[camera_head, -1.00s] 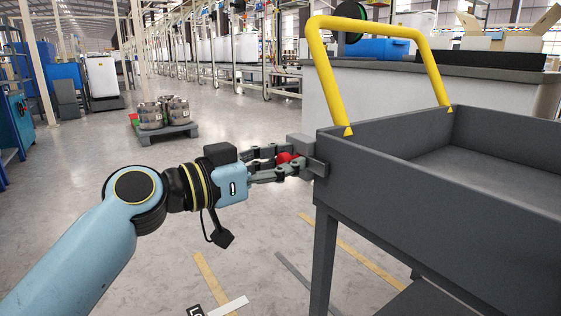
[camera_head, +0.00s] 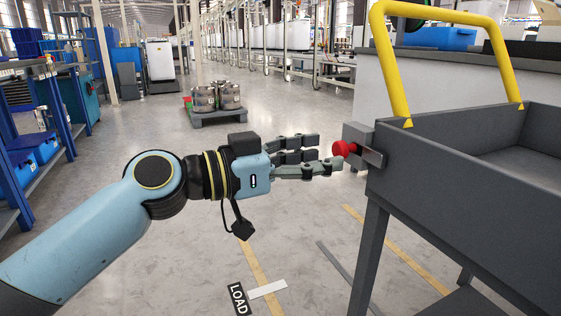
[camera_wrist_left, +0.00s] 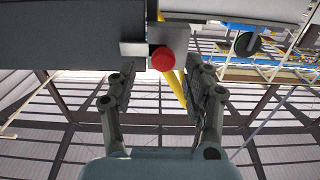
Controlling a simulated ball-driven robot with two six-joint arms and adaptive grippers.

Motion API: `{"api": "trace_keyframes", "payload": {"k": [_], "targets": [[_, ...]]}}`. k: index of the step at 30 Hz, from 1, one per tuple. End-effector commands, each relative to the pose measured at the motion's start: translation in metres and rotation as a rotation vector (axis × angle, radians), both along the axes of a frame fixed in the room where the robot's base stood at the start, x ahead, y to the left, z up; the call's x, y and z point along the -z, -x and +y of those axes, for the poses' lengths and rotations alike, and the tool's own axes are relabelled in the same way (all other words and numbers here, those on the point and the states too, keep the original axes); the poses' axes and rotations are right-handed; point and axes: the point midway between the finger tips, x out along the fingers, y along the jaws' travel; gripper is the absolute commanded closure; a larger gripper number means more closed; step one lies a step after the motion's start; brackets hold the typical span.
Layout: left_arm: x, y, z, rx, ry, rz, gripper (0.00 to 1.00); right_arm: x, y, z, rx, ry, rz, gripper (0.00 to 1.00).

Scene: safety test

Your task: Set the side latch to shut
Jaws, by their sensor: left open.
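The side latch is a grey block with a red knob (camera_head: 345,148) on the near left corner of a dark grey cart (camera_head: 470,195). My left gripper (camera_head: 325,152) is open and empty, its fingertips just left of the knob. In the left wrist view the red knob (camera_wrist_left: 163,59) shows beyond and between the two open fingers (camera_wrist_left: 163,80), in front of a grey plate. I cannot tell from these views whether the latch is set open or shut. My right gripper is not in view.
The cart has a yellow handle (camera_head: 395,70) above the latch. A pallet with metal drums (camera_head: 217,100) stands behind on the floor. Blue shelving (camera_head: 30,130) is at the far left. The floor around my left arm is clear.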

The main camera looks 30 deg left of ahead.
Motion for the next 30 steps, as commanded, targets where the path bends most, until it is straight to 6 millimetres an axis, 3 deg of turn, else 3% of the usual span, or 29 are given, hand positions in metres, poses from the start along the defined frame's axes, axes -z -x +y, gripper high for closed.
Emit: {"api": "trace_keyframes", "payload": {"k": [6,12,30], "targets": [[0.002,0.036,0.026,0.006,-0.007,0.004,0.5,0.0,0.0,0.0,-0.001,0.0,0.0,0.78],[0.0,0.051,0.038,0.007,-0.001,-0.002,0.5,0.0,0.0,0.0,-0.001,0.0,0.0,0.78],[0.0,0.058,0.045,-0.001,0.0,0.001,0.5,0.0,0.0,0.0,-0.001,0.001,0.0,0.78]]}}
